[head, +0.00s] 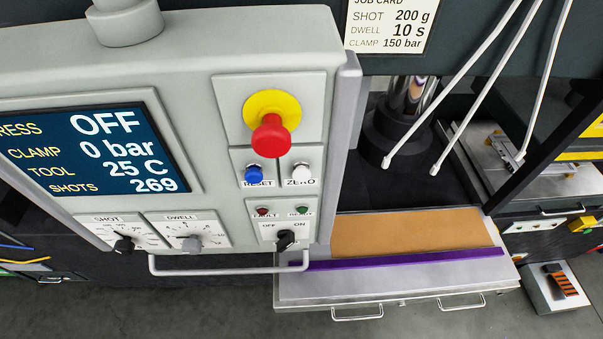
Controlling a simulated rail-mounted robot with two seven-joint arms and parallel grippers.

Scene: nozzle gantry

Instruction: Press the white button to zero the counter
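The white button (302,169) sits on the grey control panel (335,45), above the label ZERO. A blue button (254,173) labelled RESET is just to its left. A red mushroom button on a yellow collar (271,118) is above them. The screen (88,150) at the left reads OFF, 0 bar, 25 C and SHOTS 269. Neither of my grippers shows in the head view, and nothing covers the white button.
Below the buttons are small red and green lamps and an OFF/ON knob (285,240). SHOT (124,245) and DWELL (192,243) knobs are at lower left. A grey handle bar (225,269) runs along the panel's lower edge. Thin white rods (485,90) slant down at the right.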

